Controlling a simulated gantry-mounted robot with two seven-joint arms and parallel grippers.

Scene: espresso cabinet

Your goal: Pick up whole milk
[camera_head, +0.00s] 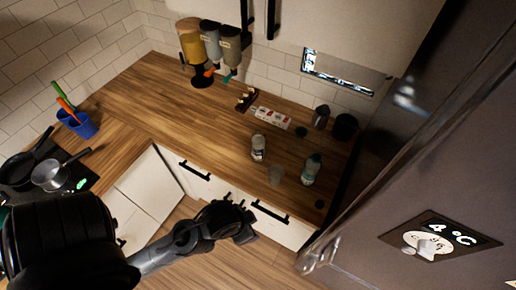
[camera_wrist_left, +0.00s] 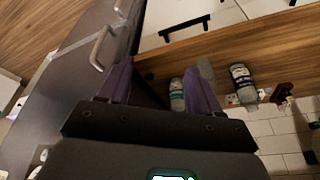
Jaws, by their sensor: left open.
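Two bottles stand upright on the wooden counter; their labels are too small to read, so I cannot tell which is whole milk. One bottle (camera_head: 310,169) has a green top and stands near the front right; it also shows in the left wrist view (camera_wrist_left: 177,95). The other bottle (camera_head: 258,148) is pale with a dark band, farther left; it shows in the left wrist view too (camera_wrist_left: 241,82). My left gripper (camera_head: 247,229) is open and empty, in front of the counter. In its wrist view, the green bottle appears between the fingers (camera_wrist_left: 157,70), apart from them. My right gripper is not in view.
A clear glass (camera_head: 276,175) stands between the bottles near the front edge. The grey fridge (camera_head: 440,170) closes off the right side. The left counter (camera_head: 150,95) is mostly free.

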